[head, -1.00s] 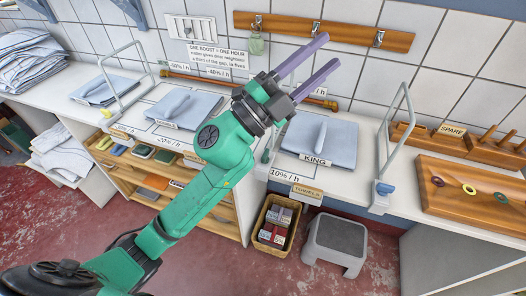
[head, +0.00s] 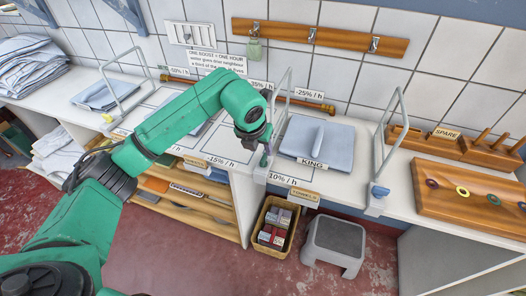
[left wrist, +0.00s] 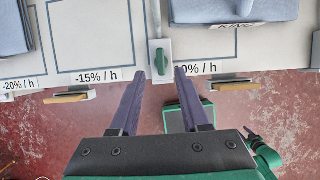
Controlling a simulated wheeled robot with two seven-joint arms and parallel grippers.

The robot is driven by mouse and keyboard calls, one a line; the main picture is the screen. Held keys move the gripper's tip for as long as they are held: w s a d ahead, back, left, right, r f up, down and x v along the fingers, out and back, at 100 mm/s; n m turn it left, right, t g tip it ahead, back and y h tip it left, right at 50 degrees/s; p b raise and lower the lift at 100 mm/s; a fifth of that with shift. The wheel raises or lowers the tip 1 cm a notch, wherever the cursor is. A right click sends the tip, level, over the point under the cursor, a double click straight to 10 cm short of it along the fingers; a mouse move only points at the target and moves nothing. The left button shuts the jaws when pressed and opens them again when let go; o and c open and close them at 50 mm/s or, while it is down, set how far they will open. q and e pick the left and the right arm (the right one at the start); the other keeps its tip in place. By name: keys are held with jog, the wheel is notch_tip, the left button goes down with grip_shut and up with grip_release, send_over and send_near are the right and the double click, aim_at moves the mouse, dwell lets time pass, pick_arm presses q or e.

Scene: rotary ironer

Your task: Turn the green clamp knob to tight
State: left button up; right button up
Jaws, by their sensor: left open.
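The green clamp knob (left wrist: 161,61) shows in the left wrist view as an upright green grip on a white clamp block (left wrist: 152,48) at the worktop's front edge. In the head view the clamp block (head: 261,174) stands at the foot of a grey wire frame, and my gripper partly hides the knob. My left gripper (left wrist: 159,74) is open, its two purple fingers pointing at the knob from either side of its line. Whether they overlap the knob in depth is unclear. Nothing is between the fingers.
A folded blue cloth (head: 318,141) marked KING lies right of the clamp. Another wire frame with a blue knob (head: 379,192) stands farther right. A basket (head: 272,228) and grey stool (head: 334,243) are on the floor below.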

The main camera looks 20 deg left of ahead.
aim_at(263, 157)
pick_arm(q)
jog(key=p+x, duration=0.1)
jog(key=x, duration=0.4)
jog(key=shift+w+f, duration=0.15)
jog(key=shift+f, duration=0.3)
grip_shut()
